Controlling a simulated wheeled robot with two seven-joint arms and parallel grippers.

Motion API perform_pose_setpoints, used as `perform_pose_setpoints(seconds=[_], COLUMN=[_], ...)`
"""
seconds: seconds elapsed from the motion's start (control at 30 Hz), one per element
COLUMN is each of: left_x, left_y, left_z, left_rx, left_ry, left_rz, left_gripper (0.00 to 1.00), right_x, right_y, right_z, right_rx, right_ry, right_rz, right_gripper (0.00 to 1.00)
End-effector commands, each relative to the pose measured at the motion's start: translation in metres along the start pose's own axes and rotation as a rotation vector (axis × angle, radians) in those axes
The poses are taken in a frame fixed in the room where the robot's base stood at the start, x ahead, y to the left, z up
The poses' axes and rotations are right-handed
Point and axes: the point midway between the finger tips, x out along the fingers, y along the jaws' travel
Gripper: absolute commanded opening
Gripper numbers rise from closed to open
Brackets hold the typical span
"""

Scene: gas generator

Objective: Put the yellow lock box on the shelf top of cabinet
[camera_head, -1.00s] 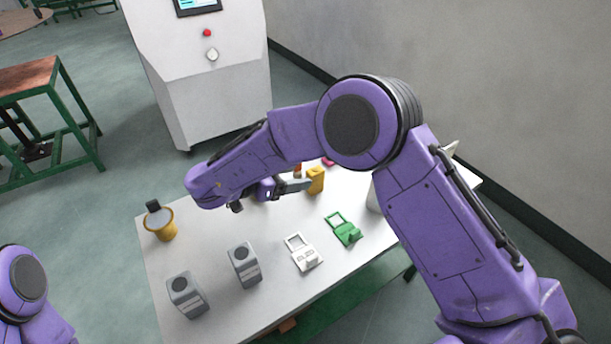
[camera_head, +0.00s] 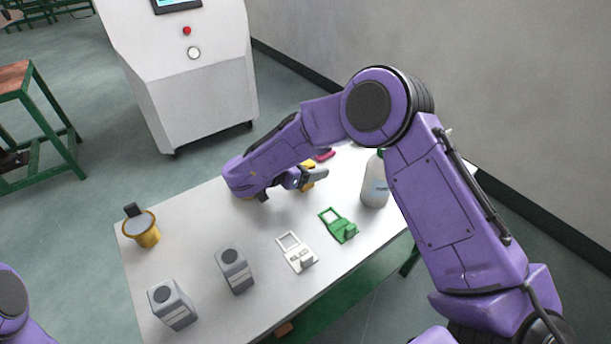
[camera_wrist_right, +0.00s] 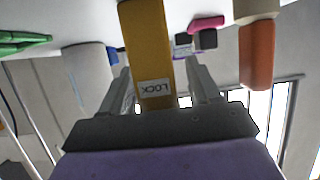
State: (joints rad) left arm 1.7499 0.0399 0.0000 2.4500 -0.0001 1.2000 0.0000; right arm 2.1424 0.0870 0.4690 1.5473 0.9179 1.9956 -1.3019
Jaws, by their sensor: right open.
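The yellow lock box (camera_head: 308,167) stands on the white table (camera_head: 205,215) near its far side, partly hidden by my right gripper (camera_head: 318,178). In the right wrist view, the box (camera_wrist_right: 147,45) is upright in the picture, with a "LOCK" label. The right gripper (camera_wrist_right: 160,78) is open, with one finger on each side of the box's labelled end; I cannot tell whether they touch it. My left gripper is out of view; only a purple part of that arm shows at the lower left. A white cabinet-like machine (camera_head: 185,85) with a screen stands behind the table.
A white bottle (camera_head: 374,187), green bracket (camera_head: 340,226), white bracket (camera_head: 297,253), two grey boxes (camera_head: 235,270) (camera_head: 172,305) and a gold cup (camera_head: 142,230) stand on the table. A pink item (camera_head: 325,155) is close behind the lock box. The table's left middle is clear.

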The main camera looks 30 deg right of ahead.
Motion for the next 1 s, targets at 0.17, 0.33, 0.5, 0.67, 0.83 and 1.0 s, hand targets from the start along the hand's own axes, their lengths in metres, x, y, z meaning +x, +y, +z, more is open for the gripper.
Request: perform_pose_setpoints(seconds=[0.17,0.33,0.5,0.67,0.83,1.0], left_x=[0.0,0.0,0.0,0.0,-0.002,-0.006], left_y=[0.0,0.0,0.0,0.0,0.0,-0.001], left_z=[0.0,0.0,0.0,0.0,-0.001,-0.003], left_rx=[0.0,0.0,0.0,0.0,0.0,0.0], left_ry=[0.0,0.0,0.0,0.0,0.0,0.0], left_rz=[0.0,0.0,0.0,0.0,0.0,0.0], left_gripper=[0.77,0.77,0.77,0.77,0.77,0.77], right_x=[0.001,0.0,0.0,0.0,-0.006,-0.023], right_y=[-0.001,-0.001,-0.001,-0.001,-0.001,0.014], right_z=[0.0,0.001,0.0,-0.001,-0.014,-0.047], right_rx=[0.0,0.0,0.0,0.0,0.003,0.002], right_ry=[0.0,0.0,0.001,0.0,0.001,0.001], right_rz=[-0.002,-0.002,-0.002,-0.002,-0.003,-0.005], right_gripper=[0.62,0.19,0.0,0.0,0.0,0.0])
